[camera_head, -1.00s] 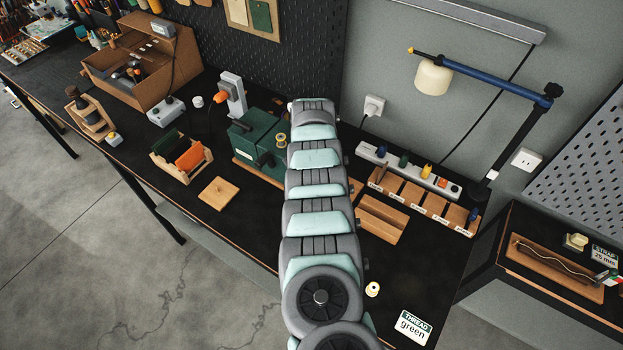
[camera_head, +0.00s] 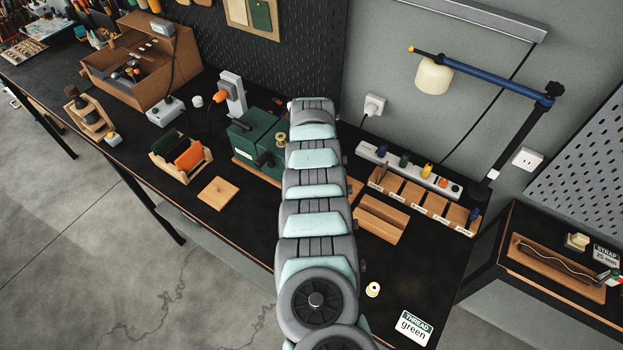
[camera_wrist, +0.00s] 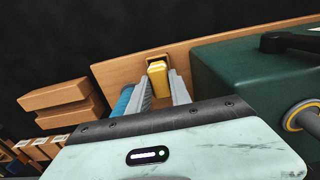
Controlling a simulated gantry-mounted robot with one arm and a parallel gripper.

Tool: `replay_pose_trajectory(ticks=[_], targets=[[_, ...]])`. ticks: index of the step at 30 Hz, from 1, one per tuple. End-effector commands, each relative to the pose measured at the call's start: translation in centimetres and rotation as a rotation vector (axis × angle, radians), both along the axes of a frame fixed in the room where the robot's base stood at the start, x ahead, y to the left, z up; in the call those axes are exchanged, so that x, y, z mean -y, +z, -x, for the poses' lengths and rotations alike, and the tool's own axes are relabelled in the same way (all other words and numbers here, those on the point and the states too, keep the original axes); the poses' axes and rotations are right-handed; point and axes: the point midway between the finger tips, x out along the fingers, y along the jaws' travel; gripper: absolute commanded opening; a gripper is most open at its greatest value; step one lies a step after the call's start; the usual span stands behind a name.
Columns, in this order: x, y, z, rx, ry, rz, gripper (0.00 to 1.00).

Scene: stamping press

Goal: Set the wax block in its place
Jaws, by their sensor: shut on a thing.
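In the wrist view the yellow wax block (camera_wrist: 158,76) is held between the two fingers of my gripper (camera_wrist: 161,90), which is shut on it. The block's far end overlaps a dark recess (camera_wrist: 157,58) in a wooden board (camera_wrist: 118,68). I cannot tell whether the block is inside the recess or above it. In the head view my own arm hides the gripper, the block and the recess; a short piece of the board (camera_head: 355,187) shows right of the arm.
The green machine (camera_wrist: 235,70) stands close on the right in the wrist view. A grooved wooden block (camera_wrist: 60,103) lies farther left. In the head view a small spool (camera_head: 372,289) and a "THREAD green" card (camera_head: 413,327) lie at the bench's front.

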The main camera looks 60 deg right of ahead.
Motion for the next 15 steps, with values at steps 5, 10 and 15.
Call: replay_pose_trajectory(ticks=[5, 10, 15], targets=[[-0.01, -0.42, 0.0, 0.0, 0.0, 0.0, 0.0], [-0.01, -0.44, 0.0, 0.0, 0.0, 0.0, 0.0], [-0.02, -0.45, 0.0, 0.0, 0.0, 0.0, 0.38]])
